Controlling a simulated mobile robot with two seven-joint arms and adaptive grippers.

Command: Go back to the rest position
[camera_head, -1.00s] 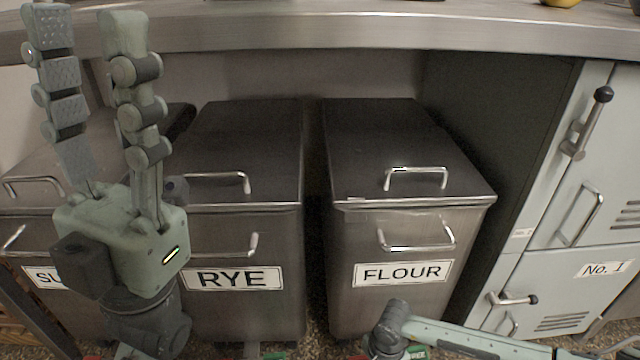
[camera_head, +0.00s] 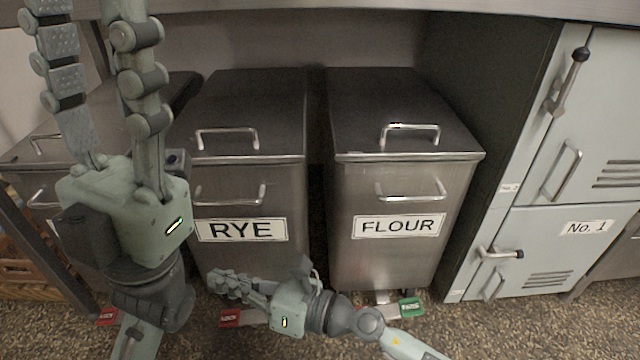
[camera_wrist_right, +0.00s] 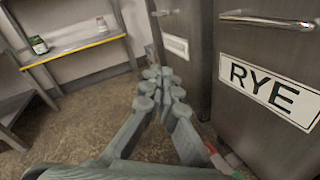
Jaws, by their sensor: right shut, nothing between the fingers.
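My left gripper (camera_head: 90,20) stands upright at the left of the head view. Its two fingers point up and are spread apart with nothing between them; their tips run past the top edge. My right gripper (camera_head: 220,282) is low in front of the rye bin (camera_head: 285,185), pointing left. Its fingers are shut and empty, and in the wrist view the fingertips (camera_wrist_right: 164,74) are together above the floor. Its forearm comes in from the bottom right, below the flour bin (camera_head: 350,260).
A steel worktop (camera_head: 400,10) overhangs the bins. Pale lockers (camera_head: 590,155) stand at the right. Red and green floor-level pedals (camera_head: 411,307) lie under the bins. The wrist view shows a yellow-edged shelf (camera_wrist_right: 75,48) and open speckled floor (camera_wrist_right: 75,125).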

